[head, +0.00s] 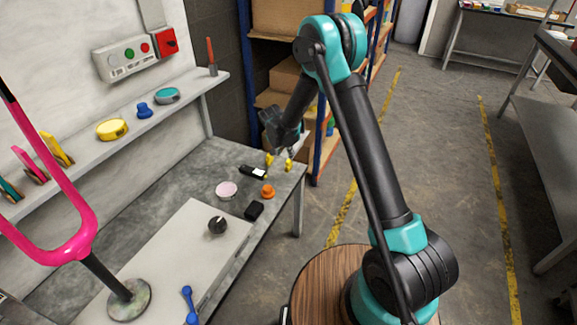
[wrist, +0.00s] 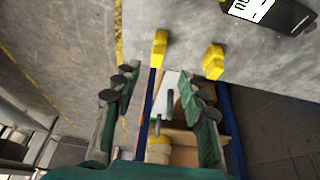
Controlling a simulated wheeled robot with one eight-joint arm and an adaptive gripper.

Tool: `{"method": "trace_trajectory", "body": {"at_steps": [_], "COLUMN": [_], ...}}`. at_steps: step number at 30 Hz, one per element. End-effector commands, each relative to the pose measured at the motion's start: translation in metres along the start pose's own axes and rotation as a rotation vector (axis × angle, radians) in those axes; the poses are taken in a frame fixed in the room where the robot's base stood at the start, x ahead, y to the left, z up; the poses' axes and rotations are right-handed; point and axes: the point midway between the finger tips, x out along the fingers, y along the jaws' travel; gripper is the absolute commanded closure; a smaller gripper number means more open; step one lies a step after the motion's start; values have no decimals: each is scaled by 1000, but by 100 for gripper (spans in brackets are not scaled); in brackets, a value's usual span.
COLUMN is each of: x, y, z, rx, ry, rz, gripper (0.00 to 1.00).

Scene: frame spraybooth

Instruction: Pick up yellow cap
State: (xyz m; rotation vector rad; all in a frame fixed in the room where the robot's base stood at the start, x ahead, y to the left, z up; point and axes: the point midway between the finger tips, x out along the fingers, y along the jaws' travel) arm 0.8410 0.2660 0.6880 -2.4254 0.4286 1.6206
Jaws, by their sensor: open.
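My gripper (head: 279,162) hangs above the far right corner of the workbench in the head view. Its two fingers stand apart with nothing between them. Their yellow tips also show in the wrist view (wrist: 187,56), over the bench edge. A round yellow thing (head: 112,130) lies on the wall shelf at the left of the head view, well away from my gripper. It is the only yellow thing of roughly cap-like shape I see; I cannot tell whether it is a cap or a roll. The wrist view does not show it.
A black device with a white screen (head: 253,171), an orange knobbed piece (head: 267,191), a pinkish disc (head: 227,189) and a small black block (head: 254,210) lie on the workbench (head: 172,190). A pink frame (head: 75,235) stands at left. The wall shelf (head: 190,96) holds several small items.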

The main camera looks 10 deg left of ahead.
Motion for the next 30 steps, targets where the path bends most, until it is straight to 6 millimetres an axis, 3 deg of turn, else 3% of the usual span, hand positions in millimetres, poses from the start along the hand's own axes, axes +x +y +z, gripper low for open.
{"method": "trace_trajectory", "body": {"at_steps": [6,14,24,30], "x": [36,52,94,99], "y": [0,1,4,4], "z": [0,1,4,4], "rx": [-1,0,-1,-1], "ry": [0,0,0,0], "rz": [0,-1,-1,-1], "gripper": [58,58,58,58]}}
